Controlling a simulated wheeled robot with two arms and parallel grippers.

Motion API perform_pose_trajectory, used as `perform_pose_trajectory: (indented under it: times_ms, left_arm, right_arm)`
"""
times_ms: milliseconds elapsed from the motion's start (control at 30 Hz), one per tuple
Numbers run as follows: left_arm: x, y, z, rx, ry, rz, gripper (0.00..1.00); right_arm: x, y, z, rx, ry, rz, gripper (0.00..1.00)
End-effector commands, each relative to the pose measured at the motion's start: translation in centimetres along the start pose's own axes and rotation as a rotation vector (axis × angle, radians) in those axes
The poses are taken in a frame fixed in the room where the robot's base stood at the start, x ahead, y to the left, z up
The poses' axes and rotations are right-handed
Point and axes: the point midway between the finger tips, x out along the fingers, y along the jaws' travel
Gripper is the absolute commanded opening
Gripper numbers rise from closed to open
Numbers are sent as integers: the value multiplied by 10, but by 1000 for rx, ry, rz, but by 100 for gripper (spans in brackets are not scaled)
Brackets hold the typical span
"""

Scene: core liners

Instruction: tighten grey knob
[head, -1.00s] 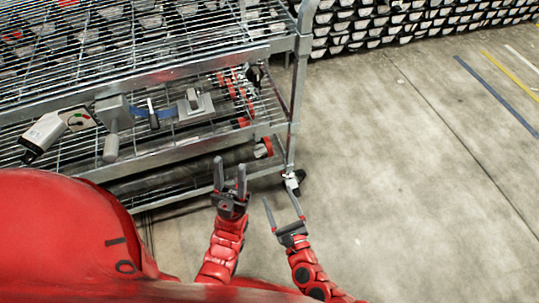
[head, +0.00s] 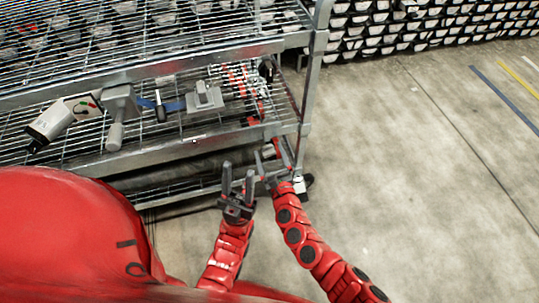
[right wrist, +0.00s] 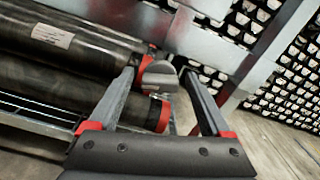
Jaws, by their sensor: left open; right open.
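The grey knob (right wrist: 160,76) is the round grey end of a dark tube with a red ring, in the right wrist view. It appears between the two fingers of my right gripper (head: 267,150), which is open; I cannot tell whether either finger touches it. In the head view this gripper is at the right end of the lower shelf and covers the tube's end. My left gripper (head: 238,178) is open and empty, lower and to the left, in front of the rack.
Dark tubes (right wrist: 70,45) lie on the lower shelf. The wire rack's post (head: 309,90) stands close beside my right gripper. A white scanner-like tool (head: 58,120) and grey tools (head: 204,97) lie on the shelf above. The concrete floor (head: 420,180) at right is clear.

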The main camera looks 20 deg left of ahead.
Motion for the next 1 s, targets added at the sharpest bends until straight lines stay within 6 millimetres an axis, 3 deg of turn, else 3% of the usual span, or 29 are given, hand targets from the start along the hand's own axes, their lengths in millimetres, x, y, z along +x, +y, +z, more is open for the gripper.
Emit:
perform_pose_trajectory:
  times_ms: [333, 767, 1000]
  left_arm:
    - [-1, 0, 0, 0, 0, 1, 45]
    - [-1, 0, 0, 0, 1, 1, 45]
    - [-2, 0, 0, 1, 2, 2, 45]
  right_arm:
    - [3, 0, 0, 0, 2, 1, 81]
    - [3, 0, -1, 0, 2, 1, 3]
    - [3, 0, -1, 13, 2, 1, 0]
